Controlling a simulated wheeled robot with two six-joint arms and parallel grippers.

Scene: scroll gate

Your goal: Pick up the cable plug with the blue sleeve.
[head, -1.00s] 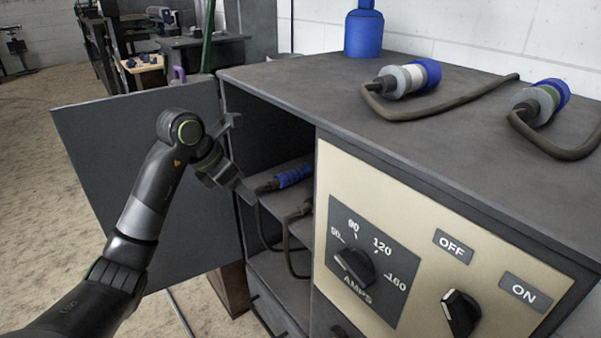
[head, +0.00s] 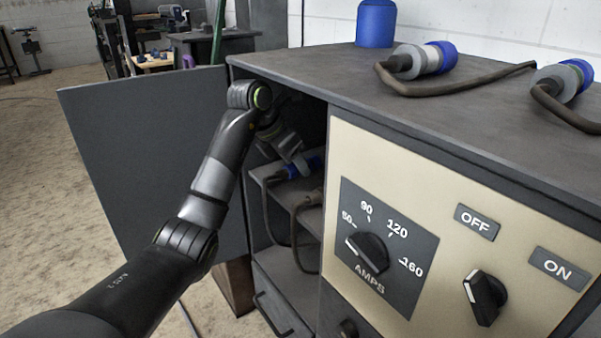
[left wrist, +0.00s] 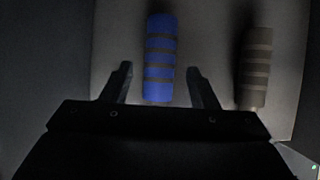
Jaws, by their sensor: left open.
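The cable plug with the blue sleeve (left wrist: 161,60) lies on the shelf inside the cabinet. My left gripper (head: 297,160) is inside the cabinet opening, open. In the left wrist view its fingertips (left wrist: 160,72) stand either side of the plug, with gaps on both sides. Whether they are at the plug's height is unclear. My right gripper is not in view.
A second plug with a grey-brown banded sleeve (left wrist: 256,68) lies right of the blue one. Dark cables hang off the shelf (head: 310,186). The open door (head: 150,160) stands left of my arm. The front panel (head: 400,180) bounds the opening on the right.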

